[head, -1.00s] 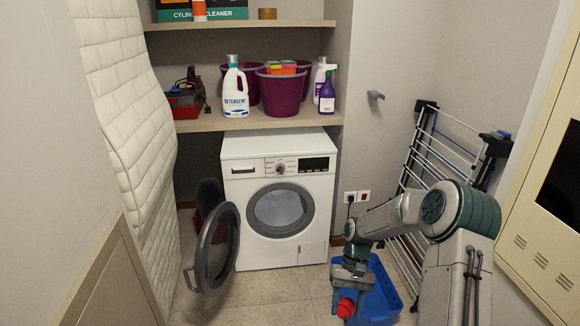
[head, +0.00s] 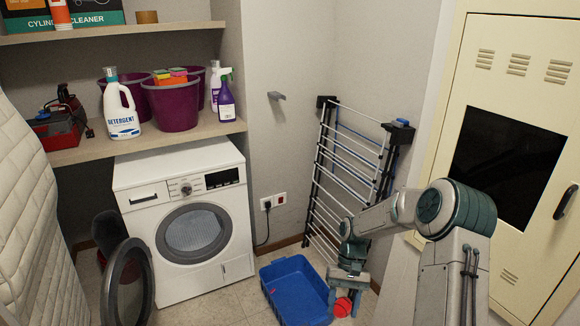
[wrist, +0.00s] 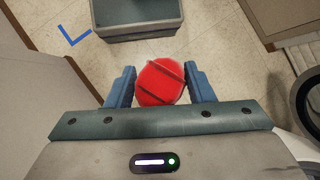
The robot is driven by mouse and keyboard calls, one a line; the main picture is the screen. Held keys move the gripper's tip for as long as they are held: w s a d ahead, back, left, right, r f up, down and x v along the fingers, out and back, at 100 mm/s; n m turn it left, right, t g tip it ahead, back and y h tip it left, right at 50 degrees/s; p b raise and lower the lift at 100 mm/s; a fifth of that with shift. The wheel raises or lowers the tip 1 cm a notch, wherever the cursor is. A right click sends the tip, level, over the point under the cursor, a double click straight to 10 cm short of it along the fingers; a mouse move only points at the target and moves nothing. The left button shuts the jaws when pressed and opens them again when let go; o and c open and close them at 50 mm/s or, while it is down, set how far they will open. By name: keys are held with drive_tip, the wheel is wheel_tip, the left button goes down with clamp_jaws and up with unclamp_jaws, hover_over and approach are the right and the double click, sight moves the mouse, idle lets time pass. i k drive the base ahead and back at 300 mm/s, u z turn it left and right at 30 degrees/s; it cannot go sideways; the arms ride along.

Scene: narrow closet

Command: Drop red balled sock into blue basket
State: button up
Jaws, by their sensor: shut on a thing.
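The red balled sock (head: 343,306) is in my gripper (head: 346,298), at the right end of the blue basket in the head view. In the wrist view the sock (wrist: 160,84) sits between the two blue fingers of my gripper (wrist: 160,88), which is shut on it. The blue basket (head: 283,265) stands on the floor in front of the drying rack, right of the washing machine. I cannot make out the basket in the wrist view.
A folded drying rack (head: 345,165) leans behind the basket. The washing machine (head: 185,215) stands at left with its round door (head: 128,285) open. A cream locker (head: 510,130) is at right. Detergent (head: 121,105) and purple buckets (head: 172,105) stand on the shelf.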

sight(297, 295)
drive_tip(key=i, duration=1.65)
drive_tip(key=u, duration=0.85)
